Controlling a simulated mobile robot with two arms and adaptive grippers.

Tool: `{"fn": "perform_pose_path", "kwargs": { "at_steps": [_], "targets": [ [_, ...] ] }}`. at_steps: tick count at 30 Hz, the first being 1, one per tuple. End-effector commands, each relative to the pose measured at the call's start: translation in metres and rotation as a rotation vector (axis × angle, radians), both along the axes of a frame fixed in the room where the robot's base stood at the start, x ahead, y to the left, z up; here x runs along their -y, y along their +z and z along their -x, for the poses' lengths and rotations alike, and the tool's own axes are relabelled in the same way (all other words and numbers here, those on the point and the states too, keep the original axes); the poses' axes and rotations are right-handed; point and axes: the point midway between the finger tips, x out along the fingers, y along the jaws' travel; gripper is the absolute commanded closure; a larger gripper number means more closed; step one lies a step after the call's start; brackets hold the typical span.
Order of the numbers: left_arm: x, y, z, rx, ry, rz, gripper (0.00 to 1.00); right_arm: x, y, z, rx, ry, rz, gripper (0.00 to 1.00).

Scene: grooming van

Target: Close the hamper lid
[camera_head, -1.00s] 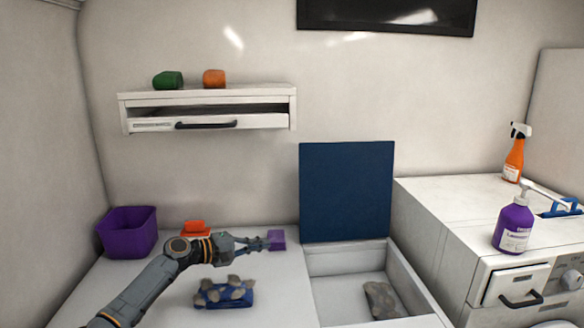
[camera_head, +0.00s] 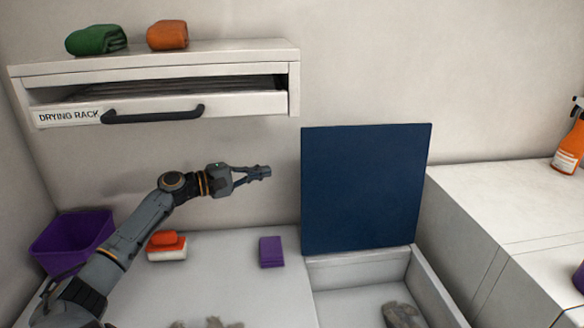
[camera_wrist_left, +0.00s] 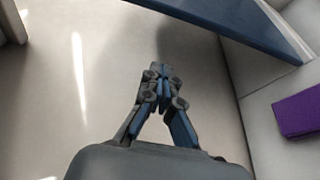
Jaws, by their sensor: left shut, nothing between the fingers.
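The hamper lid (camera_head: 366,188) is a dark blue square panel standing upright at the back edge of the open white hamper (camera_head: 438,290). In the left wrist view the lid (camera_wrist_left: 225,22) crosses the top right as a blue slab. A grey cloth (camera_head: 400,315) lies inside the hamper. My left gripper (camera_head: 268,172) is shut and empty, raised above the counter just left of the lid and apart from it. Its closed fingers (camera_wrist_left: 164,70) also show in the left wrist view. My right gripper is not in view.
A white drying rack (camera_head: 160,85) with green and orange towels on top hangs above my left arm. A purple block (camera_head: 271,251), a red and white item (camera_head: 167,246) and a purple bin (camera_head: 75,240) sit on the counter. A white cabinet (camera_head: 500,215) with an orange spray bottle (camera_head: 571,142) stands right.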

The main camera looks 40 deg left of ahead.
Motion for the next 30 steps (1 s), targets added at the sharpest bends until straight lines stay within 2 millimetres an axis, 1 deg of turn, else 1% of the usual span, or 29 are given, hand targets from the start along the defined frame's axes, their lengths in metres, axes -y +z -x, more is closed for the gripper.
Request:
{"fn": "perform_pose_path", "kwargs": {
  "at_steps": [1, 3, 9, 15, 19, 20, 21, 30],
  "targets": [
    [0.003, 0.004, -0.007, 0.003, -0.001, -0.001, 1.0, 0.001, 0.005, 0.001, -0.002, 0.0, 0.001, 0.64],
    [0.006, 0.005, -0.017, 0.002, 0.0, 0.0, 1.0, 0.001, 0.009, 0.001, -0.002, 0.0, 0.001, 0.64],
    [0.019, 0.003, -0.047, 0.002, 0.002, 0.002, 1.0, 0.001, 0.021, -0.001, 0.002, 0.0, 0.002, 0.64],
    [0.028, 0.0, -0.07, 0.002, 0.002, 0.002, 1.0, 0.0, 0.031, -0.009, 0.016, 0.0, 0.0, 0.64],
    [0.034, 0.0, -0.082, 0.002, 0.002, 0.001, 1.0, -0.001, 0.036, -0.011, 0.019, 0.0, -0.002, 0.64],
    [0.035, 0.0, -0.083, 0.0, 0.001, -0.001, 1.0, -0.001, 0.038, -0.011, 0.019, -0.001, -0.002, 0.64],
    [0.038, 0.0, -0.078, -0.003, 0.0, -0.003, 1.0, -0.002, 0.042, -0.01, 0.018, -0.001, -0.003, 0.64],
    [0.057, 0.003, -0.061, -0.002, 0.0, -0.002, 1.0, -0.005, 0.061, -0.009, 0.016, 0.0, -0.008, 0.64]
  ]
}}
